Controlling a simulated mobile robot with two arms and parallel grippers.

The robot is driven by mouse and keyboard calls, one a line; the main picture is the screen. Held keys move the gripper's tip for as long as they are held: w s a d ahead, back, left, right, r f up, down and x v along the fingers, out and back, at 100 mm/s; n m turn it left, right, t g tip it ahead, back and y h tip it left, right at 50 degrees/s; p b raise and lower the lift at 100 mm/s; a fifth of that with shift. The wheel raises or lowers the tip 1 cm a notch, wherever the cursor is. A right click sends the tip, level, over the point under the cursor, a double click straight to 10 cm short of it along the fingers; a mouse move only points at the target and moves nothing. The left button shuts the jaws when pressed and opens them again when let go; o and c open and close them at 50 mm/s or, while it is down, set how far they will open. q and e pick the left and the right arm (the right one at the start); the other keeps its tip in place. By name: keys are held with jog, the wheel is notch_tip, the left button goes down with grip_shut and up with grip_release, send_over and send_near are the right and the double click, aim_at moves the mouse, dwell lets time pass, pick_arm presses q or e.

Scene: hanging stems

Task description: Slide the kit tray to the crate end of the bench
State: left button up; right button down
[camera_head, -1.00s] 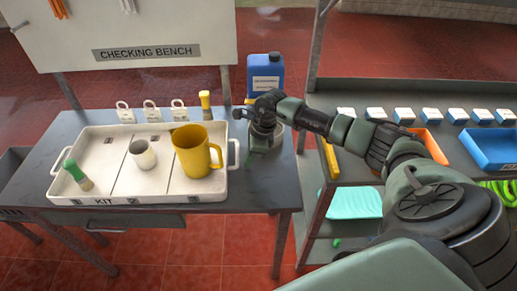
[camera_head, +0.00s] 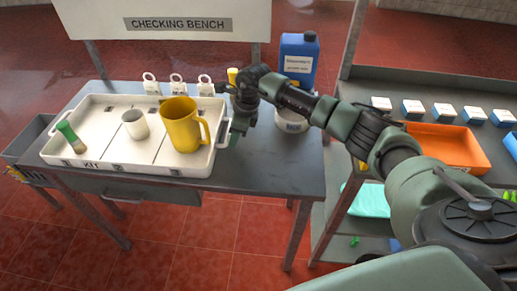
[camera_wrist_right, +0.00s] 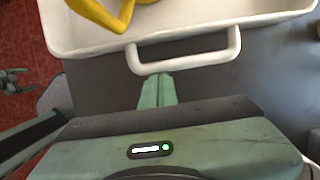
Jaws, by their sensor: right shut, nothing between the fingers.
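The white kit tray (camera_head: 98,115) lies on the checking bench (camera_head: 270,170), near its left end. It holds a green-capped bottle (camera_head: 70,136), a white cup (camera_head: 135,124) and a yellow mug (camera_head: 182,126) in its compartments. My right gripper (camera_head: 233,139) is shut and empty, pointing down just right of the tray. In the right wrist view, its fingertips (camera_wrist_right: 158,82) are at the tray's end handle (camera_wrist_right: 185,36), apparently against its outer side; exact contact is unclear. A dark grey crate (camera_head: 30,138) is beyond the bench's left end.
Several padlocks (camera_head: 177,84) stand behind the tray. A pale pot (camera_head: 292,120) and a blue jug (camera_head: 299,58) stand to the right of my gripper. Shelves with an orange tray (camera_head: 445,146) are at right.

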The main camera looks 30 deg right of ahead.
aim_at(204, 137)
jog(key=w+a+b, duration=0.1)
jog(key=a, duration=0.1)
jog(key=w+a+b, duration=0.1)
jog(key=w+a, duration=0.1)
jog(key=w+a+b, duration=0.1)
jog(key=a+b, duration=0.1)
jog(key=shift+w+a+f, duration=0.1)
jog(key=shift+w+a, duration=0.55)
jog(key=shift+a, duration=0.15)
jog(key=shift+r, duration=0.2)
jog(key=shift+s+d, duration=0.1)
